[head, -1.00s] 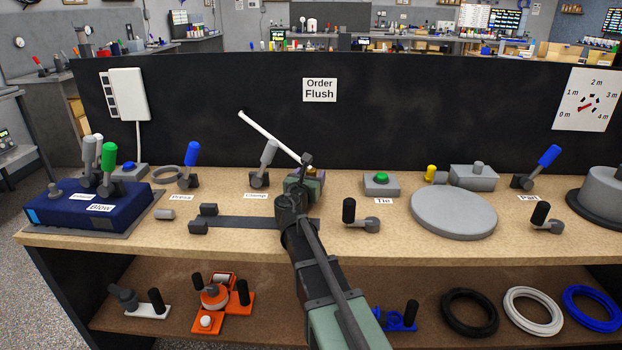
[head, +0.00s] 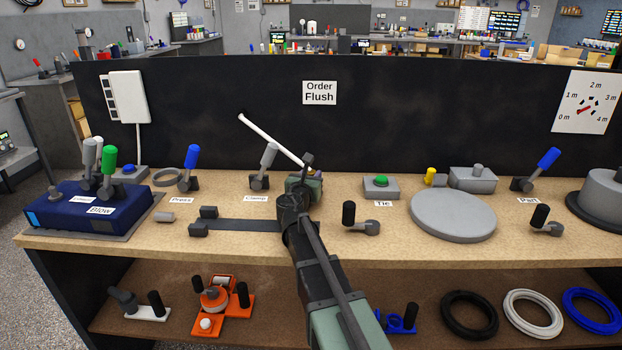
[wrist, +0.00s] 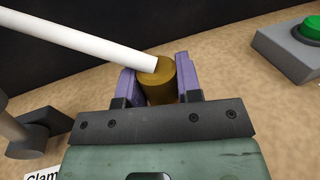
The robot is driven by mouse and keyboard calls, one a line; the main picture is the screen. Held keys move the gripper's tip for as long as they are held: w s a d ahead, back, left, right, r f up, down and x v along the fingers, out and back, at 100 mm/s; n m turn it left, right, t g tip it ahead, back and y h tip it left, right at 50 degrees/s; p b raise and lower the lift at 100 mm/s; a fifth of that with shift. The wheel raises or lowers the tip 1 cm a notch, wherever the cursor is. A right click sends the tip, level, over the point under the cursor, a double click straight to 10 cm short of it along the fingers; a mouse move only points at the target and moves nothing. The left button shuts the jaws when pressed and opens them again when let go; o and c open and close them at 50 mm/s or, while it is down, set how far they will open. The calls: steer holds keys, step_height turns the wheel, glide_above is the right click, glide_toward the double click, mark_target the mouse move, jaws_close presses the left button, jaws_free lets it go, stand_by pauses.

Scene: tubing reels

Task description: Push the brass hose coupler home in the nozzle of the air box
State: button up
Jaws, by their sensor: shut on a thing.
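The brass coupler (wrist: 160,82) is a short brass cylinder between the two purple fingers of my gripper (wrist: 160,86), which is shut on it. A white tube (wrist: 80,42) meets the coupler's top. In the head view the tube (head: 270,137) slants up and left from my gripper (head: 312,172), above the bench right of the Clamp lever. Only a sliver of brass shows there. The blue box labelled Blow (head: 90,212), apparently the air box, stands at the bench's far left, well apart from my gripper. I cannot clearly make out its nozzle.
The Clamp lever (head: 265,165) stands just left of my gripper. The green-button box (head: 381,188) is to its right, with a grey round plate (head: 453,215) beyond. A black panel (head: 420,115) closes the back. A dark strip (head: 250,224) and a grey cylinder (head: 165,217) lie toward the blue box.

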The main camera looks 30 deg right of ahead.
mark_target(311, 170)
step_height(311, 170, up, 20)
steer(key=p, duration=1.9)
